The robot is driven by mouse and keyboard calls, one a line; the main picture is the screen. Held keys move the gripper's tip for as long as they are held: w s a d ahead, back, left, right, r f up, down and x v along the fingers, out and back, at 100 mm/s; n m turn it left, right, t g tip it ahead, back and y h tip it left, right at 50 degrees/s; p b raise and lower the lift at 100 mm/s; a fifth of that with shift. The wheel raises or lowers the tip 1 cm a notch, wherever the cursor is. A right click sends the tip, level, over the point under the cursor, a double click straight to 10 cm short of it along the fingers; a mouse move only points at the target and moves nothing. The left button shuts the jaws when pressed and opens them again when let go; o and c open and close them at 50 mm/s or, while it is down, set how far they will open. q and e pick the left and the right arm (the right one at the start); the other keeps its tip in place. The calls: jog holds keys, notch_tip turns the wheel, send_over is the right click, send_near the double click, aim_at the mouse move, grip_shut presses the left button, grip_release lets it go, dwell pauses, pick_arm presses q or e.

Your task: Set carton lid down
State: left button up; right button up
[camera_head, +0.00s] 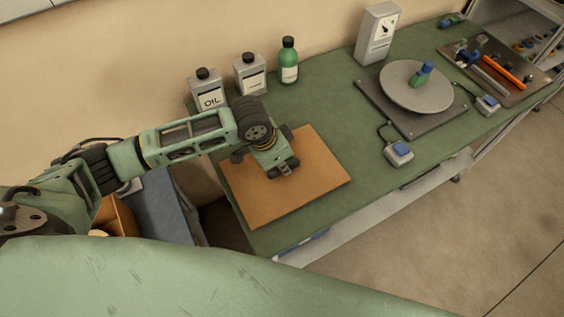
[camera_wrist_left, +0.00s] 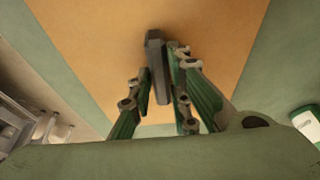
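The carton lid (camera_head: 315,183) is a flat orange-brown square over the near left part of the green bench; it also fills the middle of the left wrist view (camera_wrist_left: 95,45). A dark grey bar-shaped handle (camera_wrist_left: 157,65) stands on it. My left gripper (camera_head: 287,166) is over the lid, pointing down. In the left wrist view its fingers (camera_wrist_left: 160,80) close against both sides of the handle. The lid looks level, but I cannot tell whether it touches the bench. My right gripper is not in view.
Two grey oil cans (camera_head: 208,91) (camera_head: 250,74) and a green bottle (camera_head: 288,62) stand behind the lid. A round turntable (camera_head: 415,92) is farther right. An open brown box (camera_head: 120,214) shows at lower left beside a blue-grey surface (camera_head: 170,205).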

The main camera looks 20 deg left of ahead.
pick_arm(q)
jog(key=o, duration=0.3)
jog(key=shift+o, duration=0.2)
jog(key=shift+a+r, duration=0.1)
jog(key=shift+r, duration=0.4)
jog(key=b+v, duration=0.1)
jog(key=v, duration=1)
jog(key=shift+s+r, duration=0.1)
